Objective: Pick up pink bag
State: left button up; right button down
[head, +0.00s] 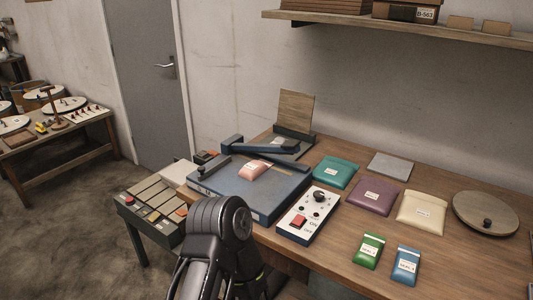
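A small pink bag (253,170) with a pale label lies on the flat blue-grey top of a device (225,183) on the wooden workbench. A hinged arm of that device is raised behind the bag. One of my dark arm links rises at the bottom centre, in front of the bench's near left corner. Neither of my grippers shows, so I cannot see their jaws.
Teal (336,172), purple (373,196) and cream (423,212) bags lie to the right on the workbench (330,265). Green (369,250) and blue (406,265) packets lie nearer. A switch box (308,214) sits beside the device; a round disc (486,212) is far right.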

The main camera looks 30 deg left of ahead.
aim_at(251, 171)
jog(key=u, duration=1.1)
jog(key=j+z, duration=0.1)
jog(key=z, duration=0.35)
jog(key=i+j+z, duration=0.1)
jog(key=z, duration=0.35)
jog(key=j+z, duration=0.25)
jog(key=z, duration=0.2)
jog(key=j+z, duration=0.15)
jog(key=z, duration=0.3)
jog(key=j+z, duration=0.15)
jog(key=z, duration=0.35)
jog(key=k+j+z, duration=0.3)
jog(key=j, duration=0.35)
jog(key=k+j+z, duration=0.25)
jog(key=j, duration=0.35)
jog(key=k+j+z, duration=0.3)
jog(key=k+j, duration=0.55)
